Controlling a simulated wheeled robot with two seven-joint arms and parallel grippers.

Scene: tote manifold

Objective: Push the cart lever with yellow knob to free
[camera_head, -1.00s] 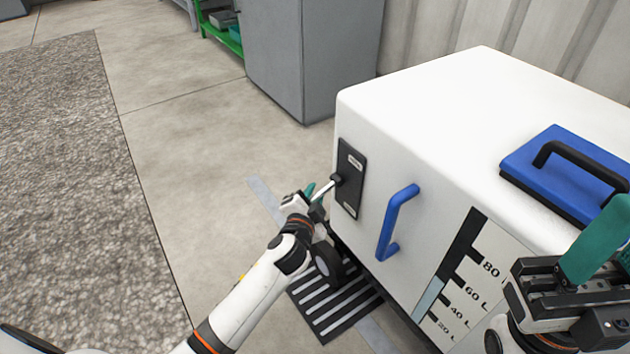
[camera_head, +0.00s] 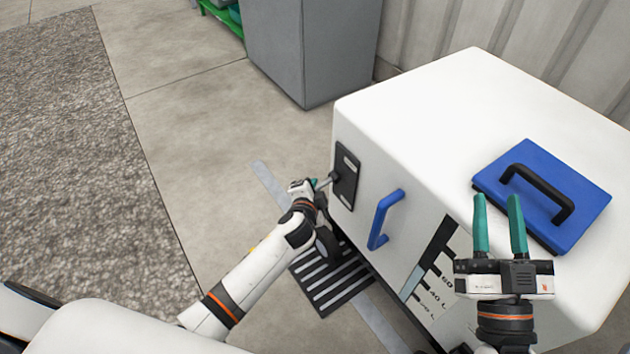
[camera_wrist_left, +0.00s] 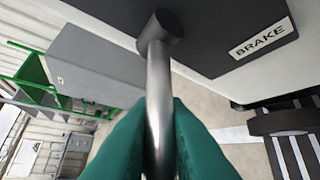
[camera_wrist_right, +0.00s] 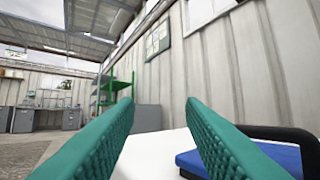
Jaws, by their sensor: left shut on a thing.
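The white cart (camera_head: 420,110) stands on the right in the head view. A black lever plate (camera_head: 345,177) is on its left face. The metal lever (camera_head: 326,181) sticks out from this plate toward my left gripper (camera_head: 305,187). In the left wrist view the green fingers are shut around the lever shaft (camera_wrist_left: 159,90), below its dark pivot (camera_wrist_left: 160,30). A "BRAKE" label (camera_wrist_left: 262,38) lies right of the pivot. The yellow knob is not seen; the fingers may hide it. My right gripper (camera_head: 499,205) is open and empty, fingers upright, before the cart's top.
A blue handle (camera_head: 384,220) juts from the cart's face, right of the lever plate. A blue lid (camera_head: 560,190) with a black handle lies on top. A grey cabinet (camera_head: 310,50) stands behind. Floor on the left is clear.

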